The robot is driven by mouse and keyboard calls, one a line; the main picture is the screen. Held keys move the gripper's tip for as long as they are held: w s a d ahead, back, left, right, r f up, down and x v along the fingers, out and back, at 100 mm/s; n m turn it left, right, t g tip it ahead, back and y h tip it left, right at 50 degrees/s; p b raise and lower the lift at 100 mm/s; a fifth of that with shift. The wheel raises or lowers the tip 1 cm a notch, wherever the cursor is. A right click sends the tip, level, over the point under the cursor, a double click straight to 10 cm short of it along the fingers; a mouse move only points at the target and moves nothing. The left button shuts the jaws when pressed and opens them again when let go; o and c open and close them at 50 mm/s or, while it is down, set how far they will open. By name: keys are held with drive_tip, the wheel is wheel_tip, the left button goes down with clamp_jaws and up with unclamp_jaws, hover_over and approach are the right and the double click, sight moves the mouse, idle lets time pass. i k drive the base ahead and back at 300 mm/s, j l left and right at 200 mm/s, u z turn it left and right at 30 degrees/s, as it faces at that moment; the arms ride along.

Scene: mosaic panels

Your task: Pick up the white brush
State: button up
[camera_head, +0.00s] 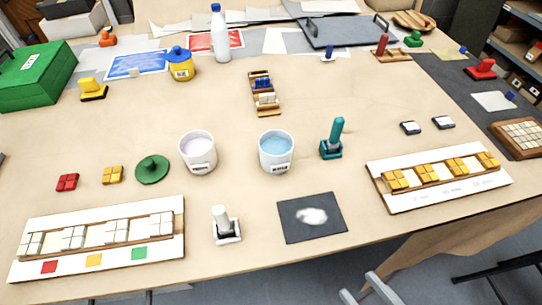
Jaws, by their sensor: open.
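The white brush (226,227) stands upright near the front edge of the table, left of the dark square sheet with a white smear. It has a short, thick white handle on a pale rectangular base. Nothing touches it. My gripper (358,284) appears as light grey prongs at the bottom edge, right of centre and beyond the table's front edge. Its prongs are apart with nothing seen between them. It is well to the right of the brush and apart from it. Most of it is cut off by the frame.
A dark sheet (312,217) lies right of the brush. A white tile tray (100,267) lies to its left. Two buckets (198,153) (277,152) and a teal brush (333,140) stand behind. Bare table surrounds the brush.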

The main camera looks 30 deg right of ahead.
sight(225, 227)
drive_tip(key=k+j+u, duration=0.1)
drive_tip(key=j+u, duration=0.25)
drive_tip(key=k+j+u, duration=0.1)
drive_tip(key=u, duration=0.3)
drive_tip(key=j+u, duration=0.35)
